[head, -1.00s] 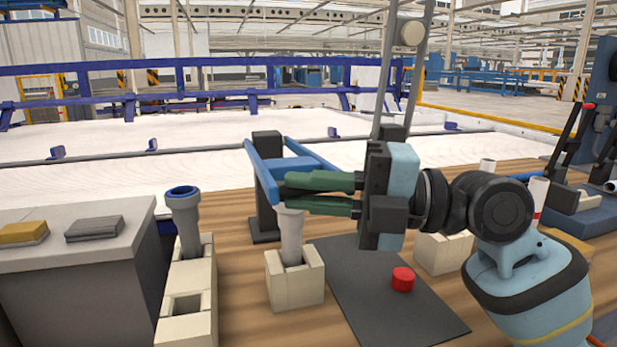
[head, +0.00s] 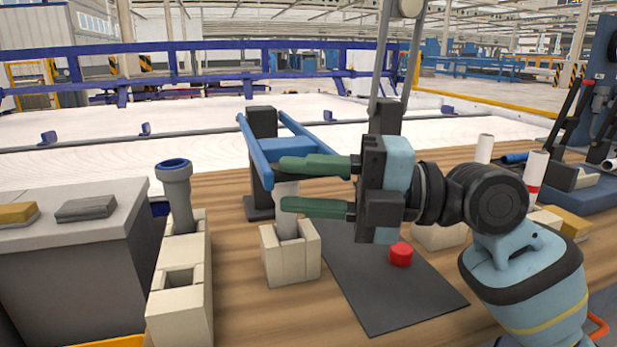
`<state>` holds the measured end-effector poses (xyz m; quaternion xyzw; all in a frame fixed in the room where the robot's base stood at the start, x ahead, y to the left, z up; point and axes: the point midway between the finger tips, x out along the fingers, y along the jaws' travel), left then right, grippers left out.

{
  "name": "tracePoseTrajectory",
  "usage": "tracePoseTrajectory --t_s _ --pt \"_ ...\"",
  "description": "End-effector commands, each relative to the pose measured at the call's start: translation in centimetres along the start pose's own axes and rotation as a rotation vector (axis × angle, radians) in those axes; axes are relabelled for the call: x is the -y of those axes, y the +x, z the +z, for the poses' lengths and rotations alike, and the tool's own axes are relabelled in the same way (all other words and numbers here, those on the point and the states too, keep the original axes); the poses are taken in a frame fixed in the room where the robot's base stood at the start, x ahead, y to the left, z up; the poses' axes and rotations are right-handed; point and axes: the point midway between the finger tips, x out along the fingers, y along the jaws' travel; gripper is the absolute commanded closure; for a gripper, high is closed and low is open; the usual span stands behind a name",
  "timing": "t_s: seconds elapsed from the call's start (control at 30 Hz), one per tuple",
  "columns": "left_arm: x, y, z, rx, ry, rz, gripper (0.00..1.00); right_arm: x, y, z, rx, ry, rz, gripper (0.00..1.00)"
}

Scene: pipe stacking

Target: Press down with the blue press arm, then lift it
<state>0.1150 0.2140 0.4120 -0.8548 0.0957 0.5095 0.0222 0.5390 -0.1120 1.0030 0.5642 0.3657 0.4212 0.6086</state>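The blue press arm (head: 289,145) is a frame of two bars and a crosspiece, at the dark press post (head: 262,148) in the middle of the head view. It sits above a grey pipe (head: 287,222) that stands upright in a beige block holder (head: 290,259). My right gripper (head: 283,185) is open, its green fingers spread one above the other in front of the pipe's upper part. The upper finger overlaps the press arm's lower edge; I cannot tell whether it touches. Nothing is seen held. The pipe's top is partly hidden. My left gripper is out of view.
A grey pipe with a blue rim (head: 176,187) stands in a beige holder at left, beside a grey cabinet (head: 80,260). A dark mat (head: 385,290) with a red cylinder (head: 401,254) lies right of the middle holder. White pipes (head: 535,170) and a blue fixture stand at right.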

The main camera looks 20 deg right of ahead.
Motion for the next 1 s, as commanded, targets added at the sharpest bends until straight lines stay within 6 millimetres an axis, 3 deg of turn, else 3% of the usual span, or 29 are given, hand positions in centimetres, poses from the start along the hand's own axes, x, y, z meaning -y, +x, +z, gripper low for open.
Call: tracePoseTrajectory --t_s 0.43,0.8,1.0 --pt "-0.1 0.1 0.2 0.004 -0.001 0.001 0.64 -0.1 -0.7 0.7 0.02 0.003 0.005 0.66" --pt "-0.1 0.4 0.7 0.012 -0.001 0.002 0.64 -0.2 -6.2 0.4 0.019 0.0 0.003 0.66" --pt "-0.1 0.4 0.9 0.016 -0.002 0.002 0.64 -0.3 -7.9 0.1 0.015 -0.003 0.003 0.66"
